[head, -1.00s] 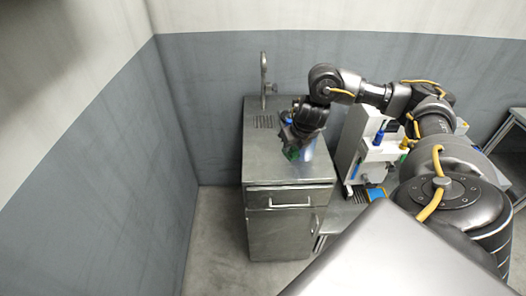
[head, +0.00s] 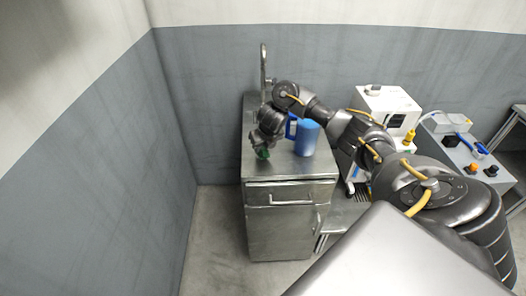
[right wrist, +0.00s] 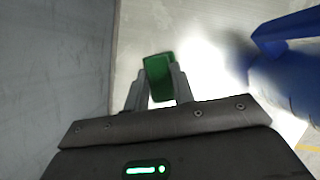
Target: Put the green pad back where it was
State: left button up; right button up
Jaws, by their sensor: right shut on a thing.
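The green pad (head: 262,154) is at the tip of my right gripper (head: 264,146), over the left part of the steel cabinet top (head: 290,170). In the right wrist view the green pad (right wrist: 158,76) sits between the two fingertips of my right gripper (right wrist: 160,85), which is shut on it. I cannot tell whether the pad touches the cabinet top. A blue jug (head: 307,139) stands just right of the gripper, and its handle and body (right wrist: 285,70) show at the right of the wrist view. My left gripper is not in view.
A tap (head: 264,66) rises at the back of the cabinet. The wall (head: 120,150) is close on the left. A white machine (head: 385,108) and a grey box with knobs (head: 465,160) stand to the right. The cabinet top's front is clear.

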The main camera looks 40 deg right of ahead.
jog(key=shift+f+p, duration=0.3)
jog(key=shift+f, duration=0.4)
jog(key=shift+d+f, duration=0.1)
jog(key=shift+f, duration=0.1)
jog(key=o, duration=1)
jog(key=shift+c, duration=0.2)
